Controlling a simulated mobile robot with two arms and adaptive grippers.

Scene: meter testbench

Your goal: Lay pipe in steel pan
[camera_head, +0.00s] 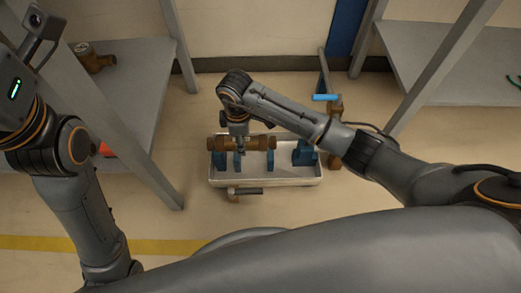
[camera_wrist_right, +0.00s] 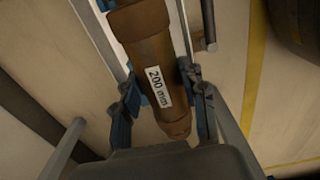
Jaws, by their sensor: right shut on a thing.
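The brown pipe (camera_head: 259,143), with flanged ends, lies crosswise over the left part of the steel pan (camera_head: 266,183). My right gripper (camera_head: 240,150) reaches down from above and is shut on the pipe's middle. In the right wrist view its fingers (camera_wrist_right: 166,105) stand on both sides of the pipe (camera_wrist_right: 143,35), which bears a "200 mm" label. I cannot tell whether the pipe touches the blue supports (camera_head: 219,160) in the pan below. My left arm is at the left edge; its fingertips are out of view.
A brown fitting with a blue handle (camera_head: 326,97) stands behind the pan's right end. Grey shelves stand left (camera_head: 130,75) and right (camera_head: 430,75); another brown fitting (camera_head: 95,62) is on the left one. Floor in front is mostly clear.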

